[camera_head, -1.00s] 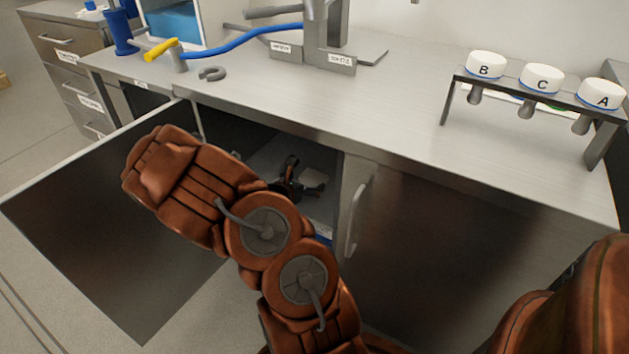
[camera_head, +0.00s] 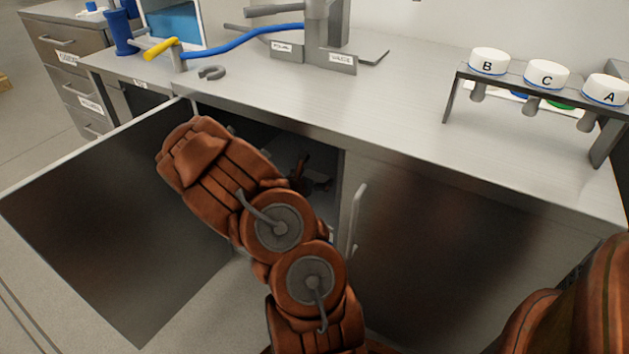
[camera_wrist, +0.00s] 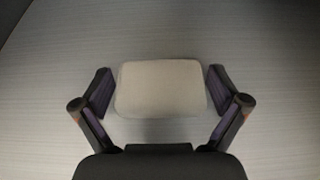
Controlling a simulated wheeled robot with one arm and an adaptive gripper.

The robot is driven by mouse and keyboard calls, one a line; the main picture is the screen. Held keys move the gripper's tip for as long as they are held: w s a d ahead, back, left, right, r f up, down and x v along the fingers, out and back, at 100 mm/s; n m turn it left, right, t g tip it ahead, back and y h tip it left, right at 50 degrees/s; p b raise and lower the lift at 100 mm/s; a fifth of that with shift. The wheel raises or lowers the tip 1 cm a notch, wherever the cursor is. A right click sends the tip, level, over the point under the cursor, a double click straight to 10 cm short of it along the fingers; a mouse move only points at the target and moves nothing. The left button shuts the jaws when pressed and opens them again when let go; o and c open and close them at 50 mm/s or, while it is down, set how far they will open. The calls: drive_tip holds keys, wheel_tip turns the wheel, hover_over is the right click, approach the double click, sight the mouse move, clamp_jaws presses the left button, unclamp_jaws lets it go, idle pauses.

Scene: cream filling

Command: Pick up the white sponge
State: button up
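The white sponge (camera_wrist: 161,88) is a pale, rounded rectangular block lying on a grey surface in the wrist view. My gripper (camera_wrist: 161,92) is open, with one finger to the left of the sponge and one to the right. Small gaps show between the fingers and the sponge's short sides. In the head view my gripper (camera_head: 312,182) is a small dark shape inside the open cabinet under the counter, partly hidden by my arm. I cannot make out the sponge in the head view.
The cabinet door (camera_head: 110,230) stands open at the left. A closed door with a handle (camera_head: 356,218) is at the right. The counter (camera_head: 400,110) above holds a rack (camera_head: 530,88) with dispensers A, B and C, a blue hose (camera_head: 245,38) and a grey hook-shaped piece (camera_head: 212,73).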

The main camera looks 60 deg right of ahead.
drive_tip(key=c, duration=0.6)
drive_tip(key=shift+r, duration=0.1)
